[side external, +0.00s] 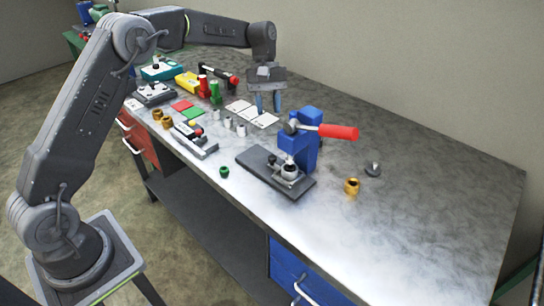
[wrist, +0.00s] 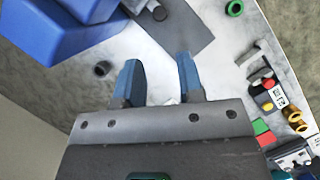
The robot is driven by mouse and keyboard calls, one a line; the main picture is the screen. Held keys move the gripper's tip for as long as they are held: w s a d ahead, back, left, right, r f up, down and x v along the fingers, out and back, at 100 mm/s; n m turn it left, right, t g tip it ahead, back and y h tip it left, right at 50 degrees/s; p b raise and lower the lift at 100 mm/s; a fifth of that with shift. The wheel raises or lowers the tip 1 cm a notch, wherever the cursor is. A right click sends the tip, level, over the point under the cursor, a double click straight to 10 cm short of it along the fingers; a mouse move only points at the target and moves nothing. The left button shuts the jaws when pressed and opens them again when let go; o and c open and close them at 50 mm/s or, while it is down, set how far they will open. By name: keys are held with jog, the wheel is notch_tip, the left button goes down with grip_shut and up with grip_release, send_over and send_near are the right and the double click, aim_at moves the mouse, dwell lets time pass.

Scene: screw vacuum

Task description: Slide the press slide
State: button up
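The press has a blue body (side external: 300,148), a red-handled lever (side external: 338,132) and a dark base plate (side external: 255,160), standing mid-table in the side view. A small metal slide piece (side external: 290,171) with dark knobs sits on the base in front of the blue body.
A green ring (side external: 224,171) lies near the front edge.

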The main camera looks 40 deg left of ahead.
aim_at(272, 156)
jog(key=x, duration=1.4)
jog(key=shift+c, duration=0.4)
jog(key=shift+w, duration=0.1)
grip_shut()
